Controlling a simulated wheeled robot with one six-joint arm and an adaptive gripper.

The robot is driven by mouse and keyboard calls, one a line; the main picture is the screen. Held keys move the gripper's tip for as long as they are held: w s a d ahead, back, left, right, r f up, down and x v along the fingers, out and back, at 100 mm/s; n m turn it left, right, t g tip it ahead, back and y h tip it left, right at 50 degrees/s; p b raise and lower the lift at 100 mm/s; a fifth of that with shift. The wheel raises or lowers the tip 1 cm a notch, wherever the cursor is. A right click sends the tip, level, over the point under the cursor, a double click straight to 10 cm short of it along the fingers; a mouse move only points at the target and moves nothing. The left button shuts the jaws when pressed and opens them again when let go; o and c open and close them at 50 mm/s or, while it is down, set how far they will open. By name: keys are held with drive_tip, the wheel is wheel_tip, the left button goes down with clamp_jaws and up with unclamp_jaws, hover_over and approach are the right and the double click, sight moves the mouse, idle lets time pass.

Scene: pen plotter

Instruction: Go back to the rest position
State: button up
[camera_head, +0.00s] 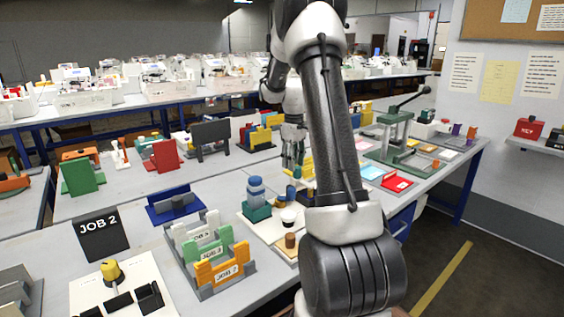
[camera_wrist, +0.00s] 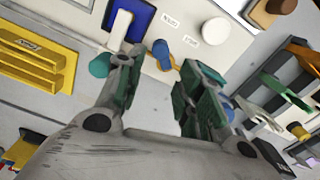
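My gripper (camera_head: 292,162) hangs over the workbench behind my forearm in the head view, pointing down. In the wrist view my gripper (camera_wrist: 160,72) has its two fingers spread apart with nothing held between them. A small blue-grey knob with an orange part (camera_wrist: 162,54) shows beyond the gap, apart from the fingers as far as I can tell. My arm crosses the middle of the head view and hides part of the bench.
On the bench (camera_head: 140,220) stand a JOB 2 sign (camera_head: 101,234), a card rack (camera_head: 212,262), a blue-capped bottle (camera_head: 256,192) and a green press (camera_head: 395,135). A yellow rack (camera_wrist: 35,55) shows in the wrist view. Open floor (camera_head: 480,275) lies at the right.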

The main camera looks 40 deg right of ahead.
drive_tip(key=s+a+r+m+t, duration=0.1)
drive_tip(key=s+a+r, duration=0.3)
drive_tip(key=s+a, duration=0.3)
drive_tip(key=s+a+r+m+t, duration=0.1)
drive_tip(key=s+a+r, duration=0.4)
drive_tip(key=s, duration=0.6)
drive_tip(key=s+a+r+t, duration=0.2)
drive_tip(key=s+a+r, duration=0.2)
drive_tip(key=s+a, duration=0.5)
drive_tip(key=shift+s+r+m, duration=0.25)
drive_tip(key=shift+s+m, duration=0.15)
drive_tip(key=shift+s, duration=0.15)
